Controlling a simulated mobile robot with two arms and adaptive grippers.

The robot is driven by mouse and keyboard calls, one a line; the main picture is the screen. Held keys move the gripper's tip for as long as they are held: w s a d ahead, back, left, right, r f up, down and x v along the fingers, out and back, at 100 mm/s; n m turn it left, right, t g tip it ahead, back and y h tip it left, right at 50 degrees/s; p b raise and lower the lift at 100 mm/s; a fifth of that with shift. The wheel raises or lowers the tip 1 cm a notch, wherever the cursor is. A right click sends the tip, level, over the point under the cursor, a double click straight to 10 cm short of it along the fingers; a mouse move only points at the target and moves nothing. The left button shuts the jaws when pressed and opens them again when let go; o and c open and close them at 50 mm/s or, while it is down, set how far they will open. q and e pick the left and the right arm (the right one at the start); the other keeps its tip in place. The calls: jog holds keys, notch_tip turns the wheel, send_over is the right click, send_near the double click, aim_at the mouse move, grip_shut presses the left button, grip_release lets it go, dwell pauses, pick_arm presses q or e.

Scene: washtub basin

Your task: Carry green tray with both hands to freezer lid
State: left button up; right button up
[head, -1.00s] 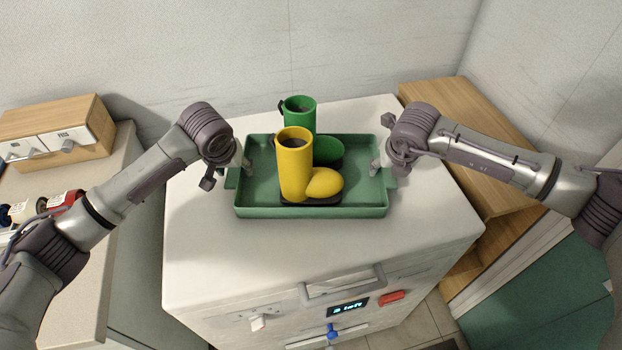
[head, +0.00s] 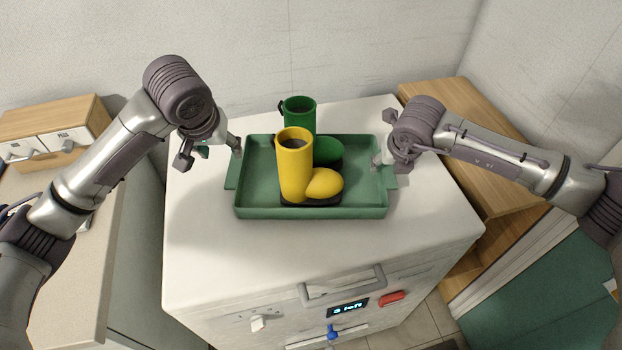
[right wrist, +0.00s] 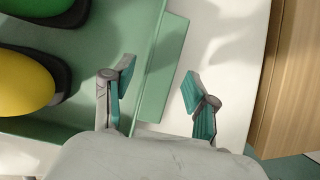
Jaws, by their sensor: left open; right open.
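The green tray (head: 250,212) lies flat on the white freezer lid (head: 215,262). A yellow boot (head: 293,170) and a green boot (head: 300,115) stand upright on it. My left gripper (head: 210,152) is open, by the tray's left handle, with one fingertip near the left rim. I cannot tell whether it touches. My right gripper (head: 388,162) is open at the tray's right end. In the right wrist view its fingers (right wrist: 158,88) stand apart, one over the tray's inside and one outside the right handle (right wrist: 163,68). Neither holds the tray.
A counter with a wooden box (head: 55,130) stands at the left. A wooden shelf unit (head: 470,140) stands close at the right. Walls close off the back. The freezer front has a handle (head: 343,287), a small display and a red button (head: 391,298). The lid's front is clear.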

jog(key=v, duration=1)
jog(key=shift+s+f, duration=0.1)
